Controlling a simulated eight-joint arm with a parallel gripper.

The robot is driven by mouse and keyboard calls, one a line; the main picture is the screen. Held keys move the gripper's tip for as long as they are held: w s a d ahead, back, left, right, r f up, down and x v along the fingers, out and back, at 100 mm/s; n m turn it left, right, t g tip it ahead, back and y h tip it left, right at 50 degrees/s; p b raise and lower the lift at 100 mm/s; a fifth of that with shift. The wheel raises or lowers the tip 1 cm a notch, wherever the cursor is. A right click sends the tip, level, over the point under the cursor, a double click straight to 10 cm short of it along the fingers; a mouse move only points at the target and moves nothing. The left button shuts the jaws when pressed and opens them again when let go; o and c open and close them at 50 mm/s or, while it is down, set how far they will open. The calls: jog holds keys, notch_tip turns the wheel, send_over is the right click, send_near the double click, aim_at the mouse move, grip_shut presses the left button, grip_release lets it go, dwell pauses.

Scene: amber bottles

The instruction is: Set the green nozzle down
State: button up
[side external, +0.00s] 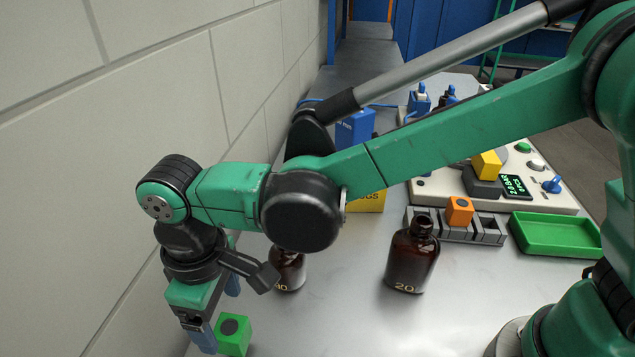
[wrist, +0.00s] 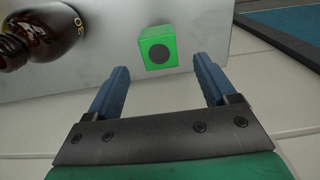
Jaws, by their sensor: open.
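The green nozzle (side external: 233,337) is a small green block with a dark round spot on one face. It rests on the grey metal table near the wall, at the lower left of the side view. In the wrist view the nozzle (wrist: 146,51) is at upper centre, just beyond the fingertips and roughly in line with the gap between them. My gripper (side external: 217,314) is open, with blue fingers, beside the nozzle. In the wrist view both fingers of my gripper (wrist: 160,68) stand apart with nothing between them.
A brown bottle (side external: 290,270), also in the wrist view (wrist: 44,25), stands nearby, partly hidden by my arm. Another brown bottle (side external: 411,258) stands mid-table. Farther right are an orange nozzle (side external: 459,211) in a grey rack and an empty green tray (side external: 560,236). A wall (side external: 130,130) is close on the left.

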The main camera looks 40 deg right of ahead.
aim_at(226, 327)
notch_tip(226, 327, up, 7)
jog(key=w+d+r+m+t+y, duration=0.1)
jog(key=d+m+t, duration=0.1)
jog(key=d, duration=0.5)
jog(key=w+d+r+m+t, duration=0.1)
jog(key=d+m, duration=0.1)
jog(key=d, duration=0.6)
jog(key=s+d+f+m+t, duration=0.1)
jog(key=d+m+t, duration=0.1)
jog(key=d, duration=0.4)
jog(key=s+d+f+m+t+h, duration=0.1)
jog(key=s+d+m+t, duration=0.1)
jog(key=d, duration=0.4)
jog(key=shift+s+d+f+m, duration=0.15)
jog(key=shift+s+f+m, duration=0.15)
jog(key=shift+m, duration=0.2)
